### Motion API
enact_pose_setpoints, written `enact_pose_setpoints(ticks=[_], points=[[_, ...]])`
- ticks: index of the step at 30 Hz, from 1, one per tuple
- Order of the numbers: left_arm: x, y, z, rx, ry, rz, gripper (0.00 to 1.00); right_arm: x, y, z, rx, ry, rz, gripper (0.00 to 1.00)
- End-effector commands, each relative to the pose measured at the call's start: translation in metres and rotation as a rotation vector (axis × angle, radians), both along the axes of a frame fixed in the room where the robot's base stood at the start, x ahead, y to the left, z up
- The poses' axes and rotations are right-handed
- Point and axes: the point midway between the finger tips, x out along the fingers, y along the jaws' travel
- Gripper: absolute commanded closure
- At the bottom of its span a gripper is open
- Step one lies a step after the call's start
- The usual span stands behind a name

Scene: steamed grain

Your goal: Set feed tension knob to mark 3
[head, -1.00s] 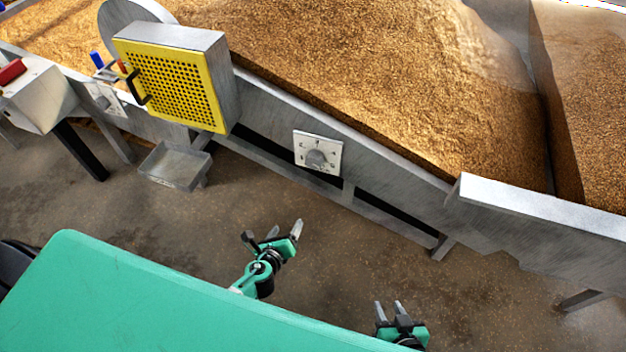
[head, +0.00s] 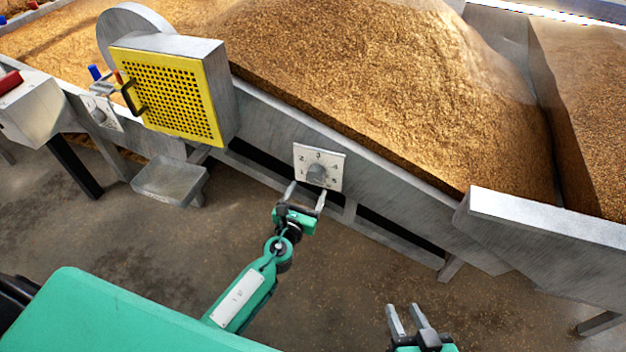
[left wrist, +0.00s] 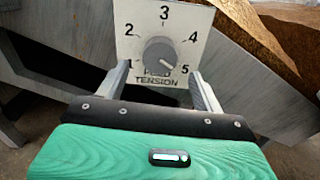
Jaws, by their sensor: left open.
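The feed tension knob (head: 317,173) is a round grey dial on a white plate (head: 333,156) fixed to the trough's metal side. In the left wrist view the knob (left wrist: 160,55) sits below the 3, with marks 1 to 5 around it. A light line on it points lower right, toward 5. My left gripper (head: 305,193) is open just below and in front of the plate. Its fingers show on either side below the knob in the left wrist view, with nothing between them. My right gripper (head: 404,310) is open and empty at the lower right, away from the trough.
A yellow perforated guard (head: 165,95) with a black handle juts out left of the plate. A grey metal tray (head: 170,181) sits below it. Another dial plate (head: 102,112) is further left. Grain (head: 370,90) fills the trough. The floor between is clear.

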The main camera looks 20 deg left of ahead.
Motion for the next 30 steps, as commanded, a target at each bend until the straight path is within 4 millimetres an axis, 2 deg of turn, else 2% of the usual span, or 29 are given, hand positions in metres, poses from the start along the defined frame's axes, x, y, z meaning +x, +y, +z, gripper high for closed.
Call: enact_pose_setpoints(ticks=[3, 9, 14, 22, 23, 29, 30], points=[[0.022, -0.001, 0.000, -0.001, -0.001, 0.000, 0.32, 0.000, 0.001, 0.000, 0.006, -0.007, -0.001, 0.64], [0.046, -0.001, -0.001, -0.002, 0.001, 0.001, 0.32, 0.001, 0.004, 0.002, 0.022, -0.031, -0.001, 0.64], [0.053, -0.002, -0.001, -0.002, 0.001, 0.000, 0.32, 0.001, 0.006, 0.004, 0.031, -0.045, 0.000, 0.64], [0.054, -0.002, -0.001, -0.001, 0.001, 0.000, 0.32, 0.000, 0.007, 0.001, 0.030, -0.040, 0.002, 0.64], [0.054, -0.002, -0.001, -0.001, 0.001, 0.000, 0.36, 0.000, 0.007, 0.001, 0.030, -0.039, 0.002, 0.64], [0.054, -0.002, -0.001, -0.001, 0.001, 0.000, 0.75, 0.000, 0.006, 0.000, 0.028, -0.037, 0.002, 0.64], [0.054, -0.002, -0.001, -0.002, 0.001, 0.000, 0.76, 0.000, 0.006, 0.000, 0.027, -0.038, 0.002, 0.64]])
